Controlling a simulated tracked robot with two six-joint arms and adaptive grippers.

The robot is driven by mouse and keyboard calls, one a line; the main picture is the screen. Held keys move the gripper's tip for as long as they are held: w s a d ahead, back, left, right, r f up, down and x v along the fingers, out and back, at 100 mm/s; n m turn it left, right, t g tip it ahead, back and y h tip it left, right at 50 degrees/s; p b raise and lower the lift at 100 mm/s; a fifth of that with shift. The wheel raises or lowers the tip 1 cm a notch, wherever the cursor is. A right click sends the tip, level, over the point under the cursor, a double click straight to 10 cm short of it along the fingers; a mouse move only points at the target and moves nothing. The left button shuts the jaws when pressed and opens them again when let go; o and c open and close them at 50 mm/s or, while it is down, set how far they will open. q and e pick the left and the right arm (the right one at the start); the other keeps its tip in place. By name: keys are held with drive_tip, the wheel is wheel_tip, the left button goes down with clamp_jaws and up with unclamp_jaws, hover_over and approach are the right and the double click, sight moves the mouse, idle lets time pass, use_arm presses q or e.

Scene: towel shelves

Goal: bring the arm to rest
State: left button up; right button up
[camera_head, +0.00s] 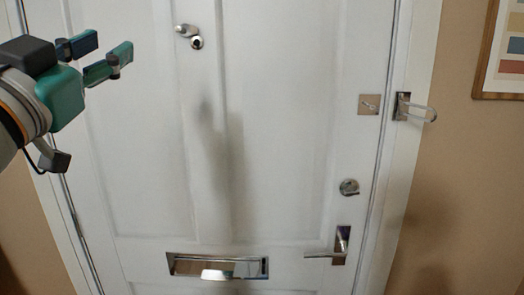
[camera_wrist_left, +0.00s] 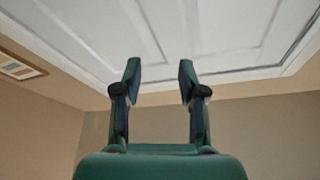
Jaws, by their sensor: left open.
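My left gripper (camera_head: 106,55) comes in at the upper left of the head view, teal with dark finger pads. Its two fingers stand apart with nothing between them. In the left wrist view the same gripper (camera_wrist_left: 159,82) points at a white panelled surface and a beige wall, its fingers open and empty. It appears in front of the white door (camera_head: 290,130); I cannot tell how far from it. My right gripper is in neither view.
The door carries a lever handle (camera_head: 340,245), a round lock (camera_head: 349,187), a letter slot (camera_head: 217,267) and a knob (camera_head: 187,30). A metal loop latch (camera_head: 414,108) sticks out from the right frame. A framed picture (camera_head: 503,55) hangs on the beige wall.

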use_arm(q)
drive_tip(key=w+f+g+y, duration=0.1)
drive_tip(key=w+f+g, duration=0.1)
drive_tip(key=w+f, duration=0.5)
drive_tip(key=w+f+n+g+y, duration=0.15)
drive_tip(key=w+f, duration=0.25)
drive_tip(key=f, duration=0.7)
drive_tip(key=w+f+g, duration=0.3)
drive_tip(key=w+f, duration=0.2)
drive_tip(key=f, duration=0.3)
wheel_tip(320, 180, down, 26)
drive_tip(key=n+g, duration=0.2)
drive_tip(key=g, duration=0.4)
drive_tip(key=s+d+f+n+g+h, duration=0.1)
drive_tip(key=s+d+f+g, duration=0.15)
drive_tip(key=s+f, duration=0.65)
drive_tip(key=s+d+f+n+g+h, duration=0.1)
drive_tip(key=s+f+g, duration=0.3)
drive_tip(key=f, duration=1)
drive_tip(key=s+d+f+n+g, duration=0.1)
drive_tip(key=s+f, duration=0.3)
drive_tip(key=s, duration=0.5)
drive_tip(key=s+d+f+n+g, duration=0.1)
drive_tip(key=s+d+f+n, duration=0.1)
drive_tip(key=s+f, duration=0.3)
drive_tip(key=shift+s+f+h, duration=0.25)
drive_tip(key=shift+s+h, duration=0.1)
drive_tip(key=shift+s, duration=2)
